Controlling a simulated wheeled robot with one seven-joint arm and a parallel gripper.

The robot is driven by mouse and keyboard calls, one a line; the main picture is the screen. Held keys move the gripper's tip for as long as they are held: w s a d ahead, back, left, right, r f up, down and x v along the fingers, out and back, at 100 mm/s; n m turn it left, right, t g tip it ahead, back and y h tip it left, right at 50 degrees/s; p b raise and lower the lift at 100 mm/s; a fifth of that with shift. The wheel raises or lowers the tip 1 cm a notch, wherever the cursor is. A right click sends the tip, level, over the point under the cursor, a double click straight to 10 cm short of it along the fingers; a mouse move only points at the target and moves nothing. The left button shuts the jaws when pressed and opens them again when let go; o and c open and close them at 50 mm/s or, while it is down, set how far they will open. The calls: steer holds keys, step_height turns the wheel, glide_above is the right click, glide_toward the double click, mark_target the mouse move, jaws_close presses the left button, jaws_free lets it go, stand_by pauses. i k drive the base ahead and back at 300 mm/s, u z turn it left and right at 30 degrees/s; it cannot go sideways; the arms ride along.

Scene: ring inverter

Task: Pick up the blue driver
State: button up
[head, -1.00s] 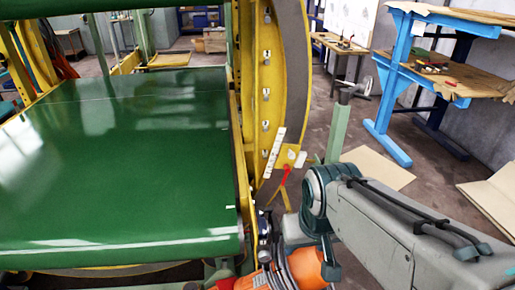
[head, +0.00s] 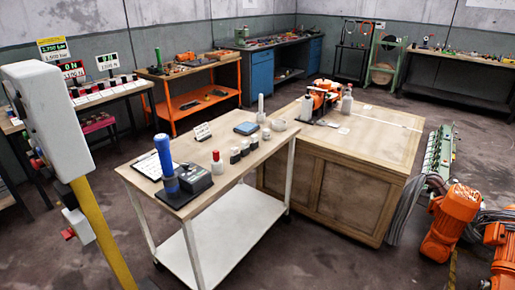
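A blue, upright, handle-like object (head: 164,157), which looks like the blue driver, stands on the near left part of a wooden-topped cart (head: 138,183). Its lower end is dark and rests at a dark flat base beside a grey box-shaped device (head: 194,179). Nothing covers its upper part. My gripper and arm are not in view now, so whether the gripper is open or shut does not show.
A red-topped bottle (head: 217,163), small dark jars (head: 235,154) and a blue-grey flat box (head: 246,128) share the cart top. A white box on a yellow post (head: 105,245) stands at left. A wooden cabinet (head: 340,190) adjoins the cart. Floor in front is clear.

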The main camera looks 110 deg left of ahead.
mark_target(162, 143)
steer(key=u, duration=3.7)
steer(key=i, duration=1.85)
steer(key=u, duration=2.2)
